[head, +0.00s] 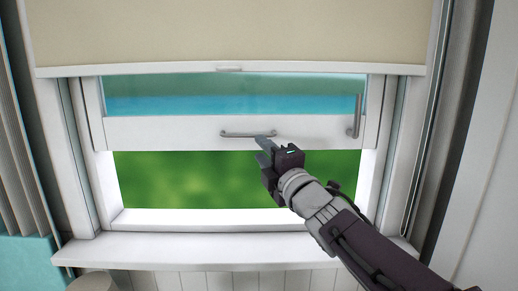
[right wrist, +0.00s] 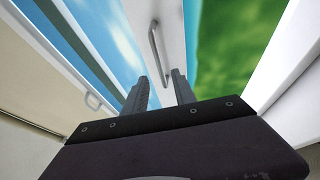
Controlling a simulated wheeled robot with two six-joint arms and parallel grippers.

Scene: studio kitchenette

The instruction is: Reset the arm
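My right gripper (head: 266,147) reaches in from the lower right in the head view, in front of the window, with its fingertips just below the right end of the horizontal grey handle (head: 248,133). In the right wrist view, the two fingers of my right gripper (right wrist: 160,88) stand apart with a gap between them. The same handle (right wrist: 158,52) lies ahead of the fingertips; I cannot tell whether it touches them. Nothing shows held. My left gripper is in neither view.
The white window sash (head: 180,133) is raised, with an opening onto green below it. A second, vertical handle (head: 356,116) is at the sash's right. A beige blind (head: 230,35) hangs above, and a white sill (head: 240,250) runs below. A grey curtain (head: 20,150) hangs at left.

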